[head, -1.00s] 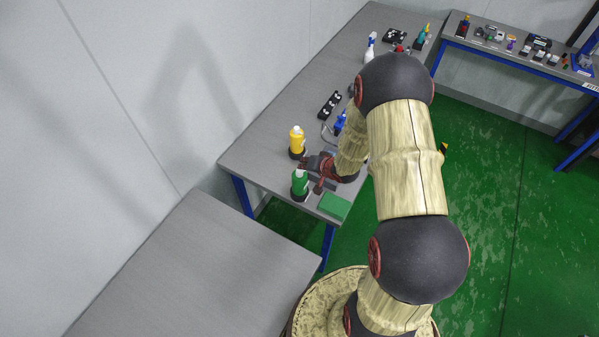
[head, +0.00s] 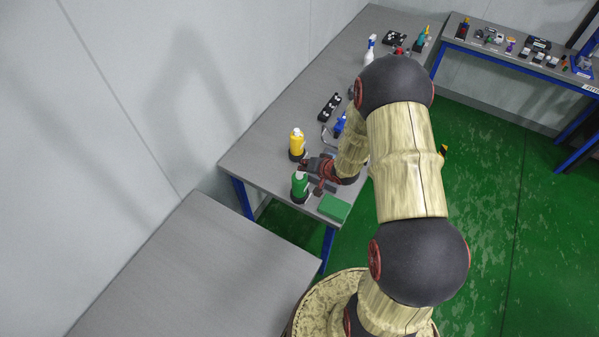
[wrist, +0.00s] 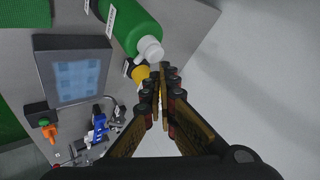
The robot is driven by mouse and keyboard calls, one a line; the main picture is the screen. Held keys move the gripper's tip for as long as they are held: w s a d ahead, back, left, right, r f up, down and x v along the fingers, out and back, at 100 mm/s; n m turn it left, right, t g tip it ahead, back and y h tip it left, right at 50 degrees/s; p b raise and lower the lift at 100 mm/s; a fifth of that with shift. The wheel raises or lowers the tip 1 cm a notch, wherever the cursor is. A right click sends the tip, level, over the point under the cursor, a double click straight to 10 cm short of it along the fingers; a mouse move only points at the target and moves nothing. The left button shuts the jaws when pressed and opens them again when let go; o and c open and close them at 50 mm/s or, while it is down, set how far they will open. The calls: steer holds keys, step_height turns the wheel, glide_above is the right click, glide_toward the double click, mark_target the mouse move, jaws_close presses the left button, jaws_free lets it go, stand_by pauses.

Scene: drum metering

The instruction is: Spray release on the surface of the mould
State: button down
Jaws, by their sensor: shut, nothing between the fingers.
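My gripper (wrist: 167,85) is shut and empty, its fingertips together in the wrist view. In the head view my gripper (head: 308,172) is low over the near end of the long bench, between the yellow and green bottles. A grey square block with pale blue recesses (wrist: 50,56), which looks like the mould, lies left of the fingers in the wrist view; my arm mostly hides it in the head view. A white spray bottle with a blue top (head: 370,50) stands far back on the bench, away from my gripper. I cannot read the bottle labels.
A green bottle (head: 299,187) and a yellow bottle (head: 297,143) stand in dark holders close to my gripper. A green pad (head: 334,208) lies at the bench edge. The grey table (head: 200,270) at near left is bare.

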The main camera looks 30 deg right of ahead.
steer(key=shift+f, duration=0.1)
steer(key=shift+f, duration=0.3)
steer(key=shift+f+b, duration=0.15)
steer(key=shift+b, duration=0.15)
stand_by(0.5)
steer(key=shift+r+p, duration=0.6)
steer(key=shift+p, duration=0.05)
step_height(320, 180, up, 6)
steer(key=p, duration=0.5)
stand_by(0.9)
